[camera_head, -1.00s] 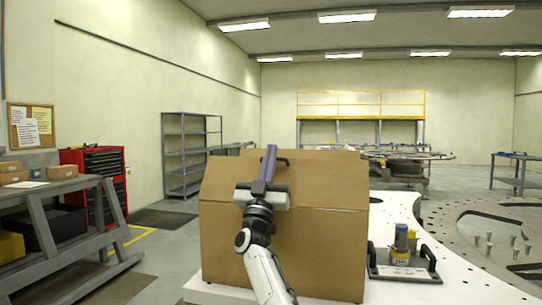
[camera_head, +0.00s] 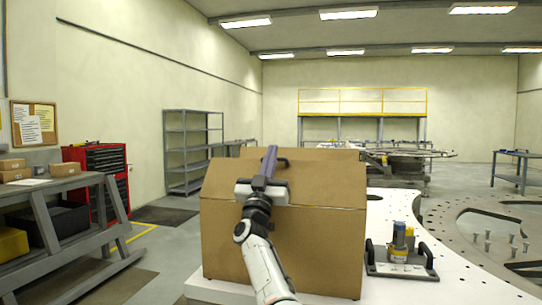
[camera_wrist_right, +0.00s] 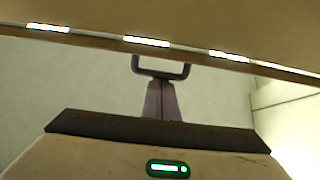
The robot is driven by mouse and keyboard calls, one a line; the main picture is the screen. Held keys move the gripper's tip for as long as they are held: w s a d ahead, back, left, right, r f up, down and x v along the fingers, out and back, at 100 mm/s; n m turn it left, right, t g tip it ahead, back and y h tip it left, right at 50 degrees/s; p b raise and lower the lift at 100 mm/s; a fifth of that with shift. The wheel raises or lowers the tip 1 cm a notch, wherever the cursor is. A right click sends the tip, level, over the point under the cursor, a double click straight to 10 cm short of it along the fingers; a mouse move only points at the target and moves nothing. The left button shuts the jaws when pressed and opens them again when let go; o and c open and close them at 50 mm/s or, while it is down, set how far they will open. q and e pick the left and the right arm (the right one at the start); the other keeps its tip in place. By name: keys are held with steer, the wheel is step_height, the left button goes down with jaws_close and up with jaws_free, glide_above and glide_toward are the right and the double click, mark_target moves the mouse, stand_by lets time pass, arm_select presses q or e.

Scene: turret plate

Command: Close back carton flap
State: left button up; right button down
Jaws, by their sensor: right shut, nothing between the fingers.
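A large brown cardboard carton (camera_head: 300,245) stands on a white surface straight ahead in the head view. Its near upper panel (camera_head: 325,180) slopes away from me up to a top edge. A strip of cardboard (camera_head: 245,152) shows behind that edge on the left; the rest of the back side is hidden. My right gripper (camera_head: 270,150) is over the left half of the sloping panel, its purple fingers together and pointing up past the top edge. I cannot tell if it touches. The shut fingers also show in the wrist view (camera_wrist_right: 161,86). My left gripper is not in view.
A grey workbench (camera_head: 65,188) and red tool cabinet (camera_head: 98,165) are left. Floor is clear between bench and carton.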

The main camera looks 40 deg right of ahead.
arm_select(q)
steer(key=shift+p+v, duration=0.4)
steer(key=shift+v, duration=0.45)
arm_select(e)
steer(key=shift+w+d+f+g+y, duration=0.35)
steer(key=shift+w+d+g+y, duration=0.3)
steer(key=shift+d+y, duration=0.1)
stand_by(0.8)
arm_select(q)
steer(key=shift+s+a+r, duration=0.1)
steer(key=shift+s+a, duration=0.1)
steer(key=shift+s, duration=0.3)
arm_select(e)
steer(key=shift+w+d+f, duration=0.35)
steer(key=shift+w+d, duration=0.05)
steer(key=shift+d, duration=0.1)
stand_by(2.4)
arm_select(q)
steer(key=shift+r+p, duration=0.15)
steer(key=shift+p, duration=0.2)
arm_select(e)
steer(key=shift+w+d+f, duration=0.2)
steer(key=shift+f, duration=0.05)
stand_by(1.6)
